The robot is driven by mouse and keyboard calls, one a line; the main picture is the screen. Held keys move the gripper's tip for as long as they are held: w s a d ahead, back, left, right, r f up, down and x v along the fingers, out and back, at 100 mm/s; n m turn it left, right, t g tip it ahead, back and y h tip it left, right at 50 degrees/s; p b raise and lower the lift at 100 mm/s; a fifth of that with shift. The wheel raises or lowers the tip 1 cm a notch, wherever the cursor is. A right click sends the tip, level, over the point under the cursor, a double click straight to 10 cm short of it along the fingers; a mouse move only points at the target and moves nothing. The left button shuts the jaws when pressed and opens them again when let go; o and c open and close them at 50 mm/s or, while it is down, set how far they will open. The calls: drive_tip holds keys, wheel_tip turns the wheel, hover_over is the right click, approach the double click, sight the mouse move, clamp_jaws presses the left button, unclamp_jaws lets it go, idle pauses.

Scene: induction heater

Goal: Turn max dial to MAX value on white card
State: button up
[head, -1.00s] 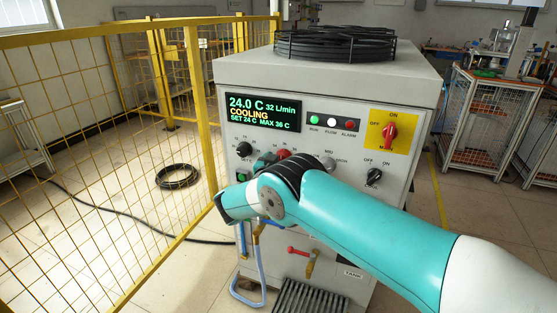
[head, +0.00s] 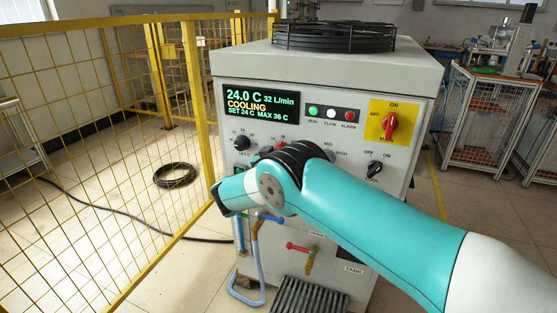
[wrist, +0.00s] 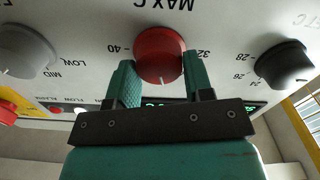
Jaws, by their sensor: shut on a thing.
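In the head view only a bit of the red dial (head: 281,148) shows above my arm, and my fingers are hidden. The display (head: 262,104) reads 24.0 C, 32 L/min, COOLING, SET 24 C, MAX 36 C. I see no white card in these frames.
A black dial (wrist: 284,64) and a grey dial (wrist: 25,52) flank the red one. A red switch on a yellow plate (head: 413,109) is at upper right. A yellow mesh fence (head: 100,150) stands close on the left. A red-handled valve (head: 298,247) is below my arm.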

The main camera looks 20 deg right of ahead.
drive_tip(key=n+b, duration=0.2)
drive_tip(key=n, duration=0.1)
drive_tip(key=n+b, duration=0.2)
drive_tip(key=n, duration=0.2)
drive_tip(key=shift+a+f, duration=0.2)
drive_tip(key=n, duration=0.4)
drive_tip(key=shift+a+f+n+b, duration=0.1)
drive_tip(key=shift+n+b, duration=0.2)
drive_tip(key=shift+n, duration=1.6)
drive_tip(key=o, duration=0.9)
drive_tip(key=shift+a, duration=0.1)
